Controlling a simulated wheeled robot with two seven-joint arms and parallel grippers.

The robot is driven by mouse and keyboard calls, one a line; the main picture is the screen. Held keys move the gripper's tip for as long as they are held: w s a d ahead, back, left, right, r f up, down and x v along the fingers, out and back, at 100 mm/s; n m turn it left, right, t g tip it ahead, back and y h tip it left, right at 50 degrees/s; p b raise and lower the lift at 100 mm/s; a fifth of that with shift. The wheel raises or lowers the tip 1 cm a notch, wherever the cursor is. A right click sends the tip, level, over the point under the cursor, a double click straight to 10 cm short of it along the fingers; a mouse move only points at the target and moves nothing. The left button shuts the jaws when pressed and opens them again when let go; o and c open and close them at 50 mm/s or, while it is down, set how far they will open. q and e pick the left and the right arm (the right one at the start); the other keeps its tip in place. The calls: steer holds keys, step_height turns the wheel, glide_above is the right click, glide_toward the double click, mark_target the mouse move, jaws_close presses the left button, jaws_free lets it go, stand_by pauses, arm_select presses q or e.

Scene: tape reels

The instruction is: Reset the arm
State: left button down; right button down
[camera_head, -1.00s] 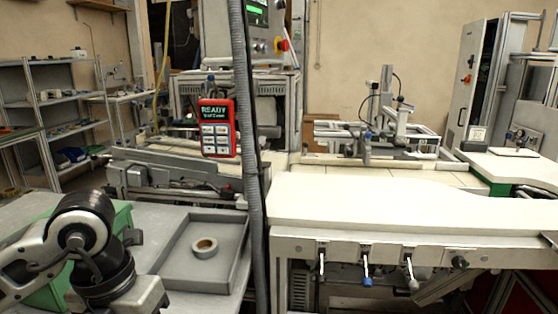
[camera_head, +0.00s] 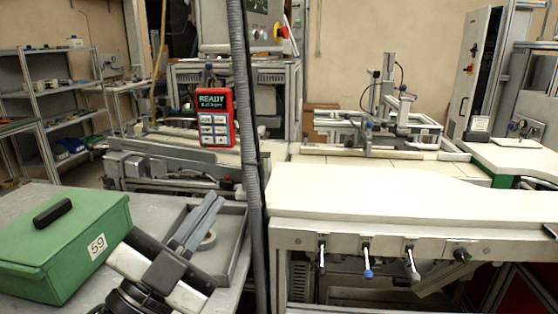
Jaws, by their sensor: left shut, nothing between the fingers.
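My left gripper (camera_head: 217,201) rises from the bottom of the head view, with its fingers pointing up and to the right. Its fingers are together with nothing between them. It shows in front of the grey tray (camera_head: 238,250) on the left table. A tape reel (camera_head: 208,241) lies in the tray, partly hidden behind the fingers. My right gripper is out of view.
A closed green box (camera_head: 55,255) marked 59, with a black handle, stands left of my arm. A dark vertical post (camera_head: 250,150) with a grey hose runs beside the tray. A red handheld panel (camera_head: 214,117) hangs near it. A white worktop (camera_head: 390,195) lies bare on the right.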

arm_select(q)
steer(key=a+f+n+g+y, duration=0.2)
steer(key=a+f+n+y, duration=0.4)
steer(key=f, duration=0.3)
steer(key=a+f+n+g+y, duration=0.2)
steer(key=a+f+n+y, duration=0.2)
steer(key=f+n+y, duration=0.3)
steer(key=s+a+f+g, duration=0.1)
steer(key=s+f+g, duration=1.1)
steer(key=s+f, duration=0.6)
steer(key=w+d+f+t+h, duration=0.2)
steer(key=w+d+f+t, duration=0.2)
steer(key=w+d+t, duration=0.2)
steer(key=shift+w+f+t+h, duration=0.3)
steer(key=shift+w, duration=0.05)
